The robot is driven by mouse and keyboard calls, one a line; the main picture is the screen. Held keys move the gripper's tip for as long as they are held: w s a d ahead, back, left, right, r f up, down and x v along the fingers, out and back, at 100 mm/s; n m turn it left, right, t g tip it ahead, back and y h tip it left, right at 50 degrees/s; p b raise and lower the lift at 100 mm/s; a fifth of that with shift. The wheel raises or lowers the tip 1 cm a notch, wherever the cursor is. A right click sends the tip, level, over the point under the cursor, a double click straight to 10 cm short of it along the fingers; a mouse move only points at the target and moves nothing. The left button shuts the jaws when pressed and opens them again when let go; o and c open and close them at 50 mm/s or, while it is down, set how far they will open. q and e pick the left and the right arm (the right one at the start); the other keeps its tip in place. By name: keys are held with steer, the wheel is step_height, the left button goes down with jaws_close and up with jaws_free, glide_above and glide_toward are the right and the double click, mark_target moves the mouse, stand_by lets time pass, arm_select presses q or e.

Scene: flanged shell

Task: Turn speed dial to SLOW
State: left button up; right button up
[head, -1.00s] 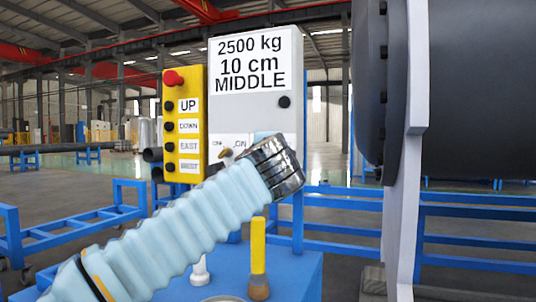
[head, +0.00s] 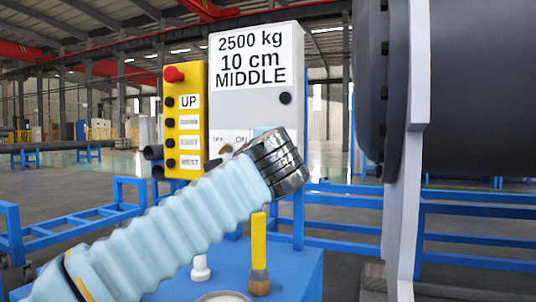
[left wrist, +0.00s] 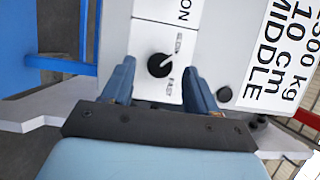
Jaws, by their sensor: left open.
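The speed dial (left wrist: 160,65) is a round black knob with a small white pointer mark on a white plate of the grey control box (head: 230,110). In the left wrist view, small sideways labels sit beside the dial, one looking like SLOW; the exact pointer setting is too small to tell. My left gripper (left wrist: 159,70) is open, with one blue finger on each side of the dial; contact cannot be seen. In the head view the left gripper (head: 277,160) covers the dial. My right gripper is not in view.
A yellow button box (head: 186,120) with a red knob stands left of the control box. A brass OFF/ON switch (head: 226,149) is close to my left gripper. A yellow-handled tool (head: 259,255) stands on the blue base. A large dark flanged shell (head: 470,90) stands at right.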

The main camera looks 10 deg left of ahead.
arm_select(q)
steer(key=b+v, duration=0.1)
steer(key=v, duration=1)
steer(key=shift+s, duration=0.4)
